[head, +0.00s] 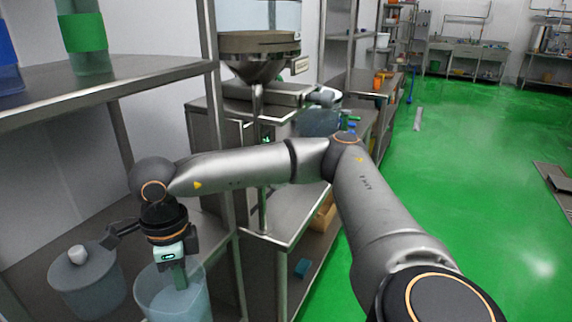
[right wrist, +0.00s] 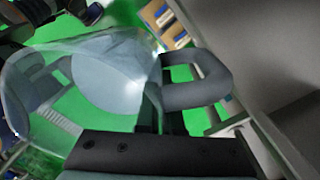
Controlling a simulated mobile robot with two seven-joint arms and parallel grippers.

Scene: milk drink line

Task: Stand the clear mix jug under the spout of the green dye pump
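A clear, bluish mix jug (head: 175,300) shows at the lower left of the head view, cut by the bottom edge. My right gripper (head: 172,262) points down at its top. In the right wrist view the jug (right wrist: 105,75) fills the left half, with its grey looped handle (right wrist: 222,82) to the right. Green floor shows through and around it. The gripper appears shut on the jug near its handle, though the fingertips are partly hidden. A clear vessel with a green band (head: 83,32) stands on the upper shelf. I cannot make out the green dye pump's spout. My left gripper is not in view.
A lidded translucent container (head: 87,285) with a white knob stands left of the jug. A steel shelf (head: 120,80) overhangs this area, and its post stands to the right. A hopper (head: 258,62) stands over the middle bench. The floor (head: 490,190) is mostly clear at right.

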